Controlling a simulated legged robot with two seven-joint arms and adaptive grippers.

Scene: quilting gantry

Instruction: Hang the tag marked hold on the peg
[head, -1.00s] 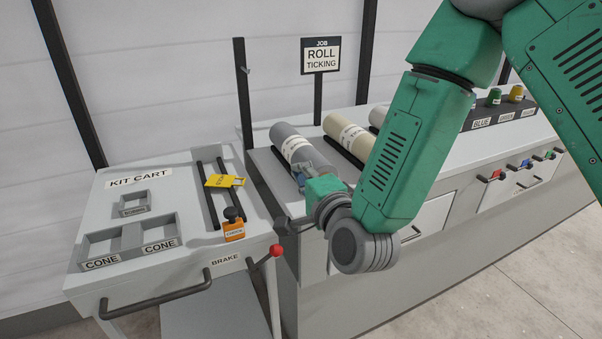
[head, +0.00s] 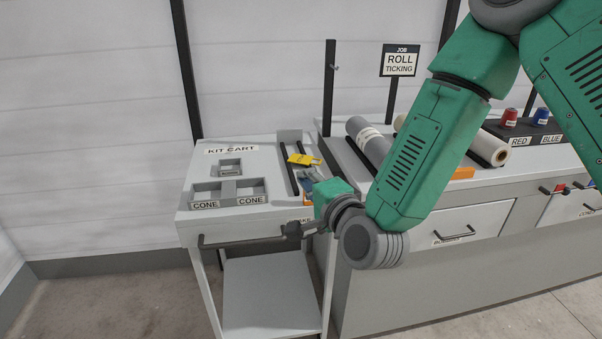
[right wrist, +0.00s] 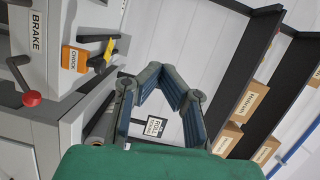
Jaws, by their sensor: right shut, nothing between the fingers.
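The yellow tag (head: 303,159) lies across dark rails at the right side of the kit cart; its lettering is too small to read now. It shows in part in the right wrist view (right wrist: 103,57). A small peg (head: 336,67) sticks out of the dark upright post (head: 329,95) behind the cart's right edge. My right gripper (head: 309,177) appears just in front of the tag in the head view, empty and shut; its fingers also show in the right wrist view (right wrist: 160,90). I cannot tell its height above the cart. My left gripper is out of view.
The kit cart (head: 215,170) has cone trays (head: 228,191). An orange chock (right wrist: 76,59) and the red brake knob (right wrist: 32,98) show in the wrist view. The bench to the right holds fabric rolls (head: 370,140) and a job sign (head: 400,61).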

